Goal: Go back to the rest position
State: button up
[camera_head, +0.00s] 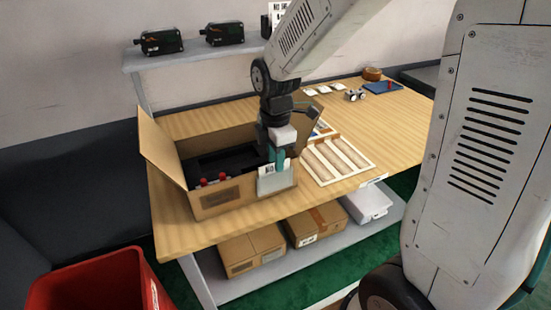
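My gripper (278,158), with teal fingers, points down over the right side of an open cardboard box (222,197) on the wooden table. A pale grey piece with a white label (275,180) sits at the box's right front, directly at the fingertips. I cannot tell whether the fingers touch it or hold it, or how far apart they are. Inside the box are a black insert (222,160) and small red-topped parts (212,181) near the front wall. My arm hides part of the box's back right.
Black valve positioners (161,41) stand on a raised shelf behind. A sectioned wooden tray (338,160) lies right of the box. Small parts (355,95), a blue mat (383,87) and a tape roll (372,73) lie at the back right. A red bin (95,288) stands front left.

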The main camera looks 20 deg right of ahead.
notch_tip(320, 180, up, 7)
jog(key=s+d+r+m, duration=0.1)
jog(key=s+r+m, duration=0.2)
jog(key=s+m, duration=0.6)
jog(key=s+d+r+m+t, duration=0.1)
jog(key=s+d+r+m, duration=0.1)
jog(key=s+m, duration=0.7)
jog(key=shift+s+r, duration=0.5)
jog(key=shift+s, duration=1.5)
